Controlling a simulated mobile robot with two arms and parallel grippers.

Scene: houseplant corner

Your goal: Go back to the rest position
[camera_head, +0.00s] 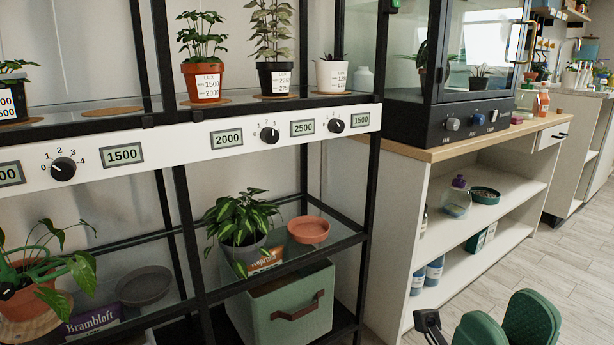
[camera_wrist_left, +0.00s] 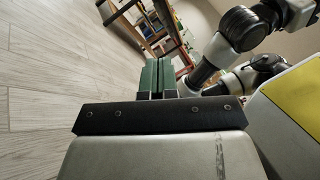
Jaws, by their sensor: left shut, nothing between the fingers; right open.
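My right gripper (camera_head: 505,322) shows at the bottom right of the head view, over the wooden floor and in front of the white cabinet. Its two green fingers are apart with nothing between them. My left gripper (camera_wrist_left: 157,77) shows in the left wrist view, with its green fingers together and holding nothing. It is not in the head view.
A black-framed shelf with a white dial panel (camera_head: 215,140) fills the left, holding several potted plants and a green bin (camera_head: 290,305). The white cabinet (camera_head: 455,240) with a wooden top stands right of it. Floor (camera_head: 575,250) at the right is clear.

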